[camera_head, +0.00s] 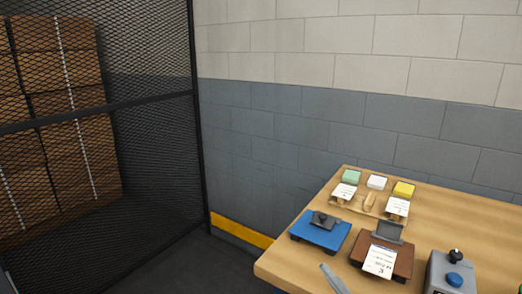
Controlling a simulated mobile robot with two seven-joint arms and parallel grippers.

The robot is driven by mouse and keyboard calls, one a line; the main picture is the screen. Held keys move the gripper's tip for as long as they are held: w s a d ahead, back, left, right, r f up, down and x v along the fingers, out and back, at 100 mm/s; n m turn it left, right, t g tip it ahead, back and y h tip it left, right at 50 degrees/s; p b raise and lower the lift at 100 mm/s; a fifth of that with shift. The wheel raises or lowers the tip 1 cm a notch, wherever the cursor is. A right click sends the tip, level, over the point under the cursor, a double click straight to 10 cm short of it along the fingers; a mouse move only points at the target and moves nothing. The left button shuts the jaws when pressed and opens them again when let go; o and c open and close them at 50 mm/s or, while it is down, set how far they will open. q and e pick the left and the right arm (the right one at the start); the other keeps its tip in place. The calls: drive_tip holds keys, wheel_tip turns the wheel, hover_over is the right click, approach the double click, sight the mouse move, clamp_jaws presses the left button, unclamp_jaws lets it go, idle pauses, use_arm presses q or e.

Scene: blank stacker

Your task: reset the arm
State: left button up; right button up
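A wooden table (462,205) fills the lower right. On it stand a blue plate with a dark fixture (320,232) and a brown plate with a grey upright bracket and a white card (383,257).

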drive_tip(key=s+d+f+m+g+h, duration=0.2)
drive_tip(key=s+d+f+m+h, duration=0.1)
drive_tip(key=f, duration=0.6)
drive_tip(key=s+d+f+m+g+h, duration=0.3)
drive_tip(key=s+d+f+m, duration=0.2)
drive_tip(key=f, duration=0.4)
drive_tip(key=s+d+f+m+g+h, duration=0.3)
drive_tip(key=s+d+f+m, duration=0.1)
drive_tip(key=f, duration=0.5)
drive_tip(key=shift+s+d+f+h, duration=0.15)
drive_tip(key=shift+s+f+h, duration=0.2)
drive_tip(key=shift+s, duration=0.4)
